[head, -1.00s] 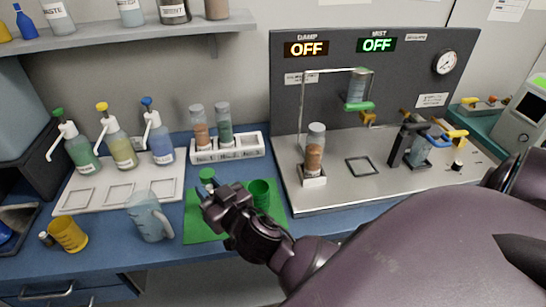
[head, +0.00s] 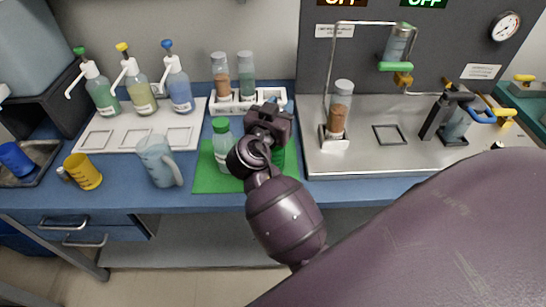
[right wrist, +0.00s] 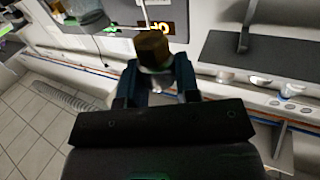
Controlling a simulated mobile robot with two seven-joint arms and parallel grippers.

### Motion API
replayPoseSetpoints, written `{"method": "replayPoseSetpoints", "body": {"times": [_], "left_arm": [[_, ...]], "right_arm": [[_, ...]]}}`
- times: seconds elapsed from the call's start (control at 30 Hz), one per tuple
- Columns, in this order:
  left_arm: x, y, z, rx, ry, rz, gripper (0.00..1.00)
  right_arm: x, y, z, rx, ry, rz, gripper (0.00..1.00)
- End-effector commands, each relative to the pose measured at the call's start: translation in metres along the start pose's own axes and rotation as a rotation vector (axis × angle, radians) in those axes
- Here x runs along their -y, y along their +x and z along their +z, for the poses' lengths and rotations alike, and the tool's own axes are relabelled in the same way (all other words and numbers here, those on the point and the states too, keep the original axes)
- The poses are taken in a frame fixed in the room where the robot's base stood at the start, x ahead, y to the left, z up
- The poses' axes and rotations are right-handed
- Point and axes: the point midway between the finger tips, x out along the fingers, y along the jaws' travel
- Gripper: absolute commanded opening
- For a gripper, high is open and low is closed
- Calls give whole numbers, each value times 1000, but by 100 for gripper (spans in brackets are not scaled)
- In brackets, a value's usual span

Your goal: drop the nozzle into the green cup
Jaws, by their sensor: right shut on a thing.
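My right gripper (head: 268,112) is over the green mat, above and in front of the green cup (head: 291,153). In the head view the gripper and wrist hide most of the cup, so I cannot tell whether the gripper is right over its mouth. In the right wrist view the gripper (right wrist: 155,72) is shut on a small piece with a dark yellow-brown end (right wrist: 152,47), which appears to be the nozzle. The nozzle cannot be made out in the head view. My left gripper is not in view.
A clear bottle with a green cap (head: 222,148) stands on the green mat (head: 207,182), left of my gripper. A pitcher (head: 158,163) and yellow cup (head: 84,172) stand further left. A white rack (head: 221,107) with two vials is behind. The metal platform (head: 365,160) is right.

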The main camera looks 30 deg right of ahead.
Motion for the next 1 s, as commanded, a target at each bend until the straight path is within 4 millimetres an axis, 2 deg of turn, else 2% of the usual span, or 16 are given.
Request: {"method": "replayPoseSetpoints", "body": {"times": [0.2, 0.4, 0.9, 0.93, 1.0], "left_arm": [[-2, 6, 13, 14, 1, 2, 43], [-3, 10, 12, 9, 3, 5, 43], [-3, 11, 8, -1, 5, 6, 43], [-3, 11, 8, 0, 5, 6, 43], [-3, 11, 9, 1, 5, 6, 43]], "right_arm": [[0, 0, 28, 2, -7, -2, 7], [0, 0, 45, 2, -5, -3, 7], [0, 0, 52, 0, -1, -4, 7], [0, 0, 52, 0, -1, -4, 35], [0, 0, 52, 0, -1, -4, 46]]}}
